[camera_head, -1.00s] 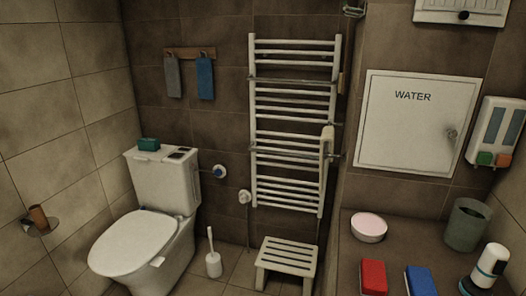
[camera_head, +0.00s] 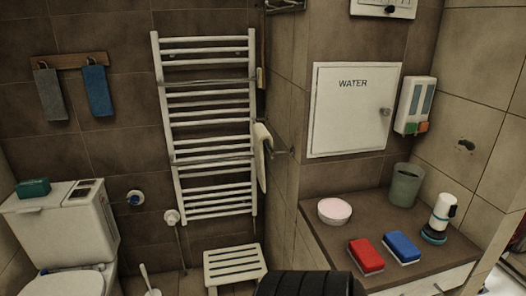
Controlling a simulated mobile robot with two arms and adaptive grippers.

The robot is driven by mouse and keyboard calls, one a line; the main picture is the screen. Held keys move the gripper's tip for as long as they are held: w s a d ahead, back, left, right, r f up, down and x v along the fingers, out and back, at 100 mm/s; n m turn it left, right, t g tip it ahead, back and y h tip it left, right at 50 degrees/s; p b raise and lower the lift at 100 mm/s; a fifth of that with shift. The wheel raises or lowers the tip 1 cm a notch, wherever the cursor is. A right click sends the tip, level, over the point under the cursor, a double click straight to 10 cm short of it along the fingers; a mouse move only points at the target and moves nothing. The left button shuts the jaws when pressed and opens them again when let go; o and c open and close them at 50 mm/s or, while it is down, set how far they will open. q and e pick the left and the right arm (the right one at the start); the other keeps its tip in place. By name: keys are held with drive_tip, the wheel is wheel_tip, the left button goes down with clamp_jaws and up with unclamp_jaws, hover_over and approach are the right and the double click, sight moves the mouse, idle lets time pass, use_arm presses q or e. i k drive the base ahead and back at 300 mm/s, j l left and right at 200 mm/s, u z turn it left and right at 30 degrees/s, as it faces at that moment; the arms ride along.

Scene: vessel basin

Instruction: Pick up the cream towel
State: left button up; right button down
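The cream towel (camera_head: 261,158) hangs over a thin bar at the right side of the white ladder-style towel rail (camera_head: 205,125). I see it nearly edge-on as a narrow, folded strip, so most of its face is hidden. Neither of my grippers shows in the head view. A dark ribbed part at the bottom edge looks like part of my own arm; no fingers are visible on it.
A white slatted stool (camera_head: 235,265) stands below the rail. The toilet (camera_head: 65,240) is at left, with grey (camera_head: 50,94) and blue (camera_head: 97,90) towels above. At right, a counter (camera_head: 325,240) holds a pink-topped bowl (camera_head: 334,211), sponges and a cup (camera_head: 405,185).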

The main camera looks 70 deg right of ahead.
sight(261, 133)
drive_tip(key=i+z, duration=0.25)
drive_tip(key=z, duration=0.2)
drive_tip(key=i+z, duration=0.2)
drive_tip(key=z, duration=0.2)
drive_tip(key=i+j+z, duration=0.15)
drive_tip(key=z, duration=0.3)
drive_tip(key=i+j, duration=0.05)
